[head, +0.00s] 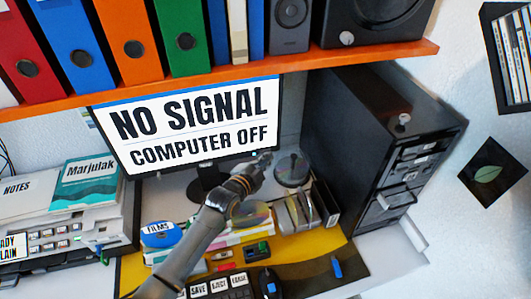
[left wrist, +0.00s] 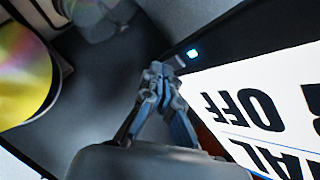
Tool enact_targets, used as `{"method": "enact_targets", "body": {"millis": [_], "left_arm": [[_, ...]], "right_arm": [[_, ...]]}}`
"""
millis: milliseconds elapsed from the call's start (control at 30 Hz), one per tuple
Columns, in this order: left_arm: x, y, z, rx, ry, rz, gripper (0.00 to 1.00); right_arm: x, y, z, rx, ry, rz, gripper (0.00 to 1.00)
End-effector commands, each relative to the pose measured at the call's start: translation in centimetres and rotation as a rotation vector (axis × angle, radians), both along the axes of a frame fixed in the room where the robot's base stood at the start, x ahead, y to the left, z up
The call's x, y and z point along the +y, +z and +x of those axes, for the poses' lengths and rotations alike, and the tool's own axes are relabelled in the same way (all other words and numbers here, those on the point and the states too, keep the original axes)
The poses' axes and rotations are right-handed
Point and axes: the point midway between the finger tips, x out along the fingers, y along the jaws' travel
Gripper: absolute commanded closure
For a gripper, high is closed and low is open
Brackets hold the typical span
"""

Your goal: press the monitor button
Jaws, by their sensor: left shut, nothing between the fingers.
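The monitor (head: 195,122) stands at the back of the desk under the shelf, its screen reading "NO SIGNAL COMPUTER OFF". Its screen also shows upside down in the left wrist view (left wrist: 265,105). A small lit button (left wrist: 193,53) sits on the monitor's dark lower bezel near the corner. My left gripper (head: 266,157) is shut and empty, just below the monitor's lower right corner. In the left wrist view its fingertips (left wrist: 164,70) point toward the bezel, a little short of the button. My right gripper is not in view.
A dark computer tower (head: 350,135) stands to the right, and a disc spindle (head: 292,168) stands close beside the gripper. The orange shelf (head: 290,65) with binders hangs above. Books, a disc and a black rack (head: 325,203) crowd the desk below.

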Motion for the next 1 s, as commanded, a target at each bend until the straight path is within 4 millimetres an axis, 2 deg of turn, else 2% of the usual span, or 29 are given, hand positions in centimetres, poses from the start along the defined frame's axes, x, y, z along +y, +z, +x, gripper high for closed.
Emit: {"method": "enact_targets", "body": {"millis": [633,1000], "left_arm": [[0.1,0.1,0.4,-0.001,0.001,0.000,1.00],[-0.4,0.1,-1.2,0.002,0.001,-0.001,1.00]], "right_arm": [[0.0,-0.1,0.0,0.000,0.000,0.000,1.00],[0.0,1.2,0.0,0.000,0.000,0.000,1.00]]}}
